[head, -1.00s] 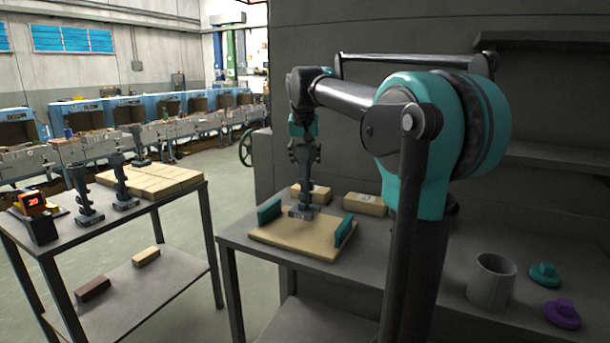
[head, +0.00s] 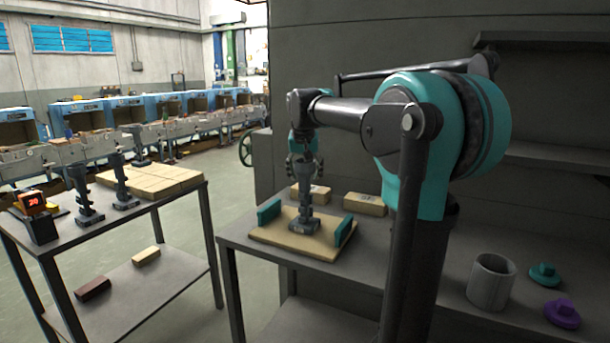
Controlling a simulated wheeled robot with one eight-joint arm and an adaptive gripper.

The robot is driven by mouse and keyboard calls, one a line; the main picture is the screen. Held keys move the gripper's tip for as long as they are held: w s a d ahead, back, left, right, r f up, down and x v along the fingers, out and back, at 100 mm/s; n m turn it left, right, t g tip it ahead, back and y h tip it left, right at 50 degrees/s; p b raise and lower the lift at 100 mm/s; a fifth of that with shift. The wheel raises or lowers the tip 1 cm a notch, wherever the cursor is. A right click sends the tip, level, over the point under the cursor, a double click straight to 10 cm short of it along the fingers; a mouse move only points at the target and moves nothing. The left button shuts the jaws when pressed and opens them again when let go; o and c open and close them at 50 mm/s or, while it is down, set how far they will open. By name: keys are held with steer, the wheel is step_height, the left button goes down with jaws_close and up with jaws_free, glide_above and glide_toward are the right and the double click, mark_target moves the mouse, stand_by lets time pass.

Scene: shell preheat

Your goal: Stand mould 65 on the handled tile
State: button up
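A grey mould (head: 305,213) stands upright on the tan tile (head: 272,235) with two teal handles, one on the left (head: 269,212) and one on the right (head: 344,231). The mould's base appears to touch the tile between the handles. My gripper (head: 304,173) is right above and around the mould's upper part, pointing down. Whether its fingers press on the mould or stand apart from it is too small to tell. The number on the mould cannot be read. Similar grey moulds stand on the left table, one here (head: 84,195) and one here (head: 122,182).
Tan blocks (head: 310,193) and (head: 364,204) lie behind the tile. A grey cylinder (head: 491,283), a teal knobbed piece (head: 544,274) and a purple one (head: 562,313) are at right. The left table holds tan slabs (head: 155,182) and a red-digit display (head: 34,201).

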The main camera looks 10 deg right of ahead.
steer(key=shift+o, duration=0.4)
steer(key=v, duration=1.2)
steer(key=shift+s, duration=0.1)
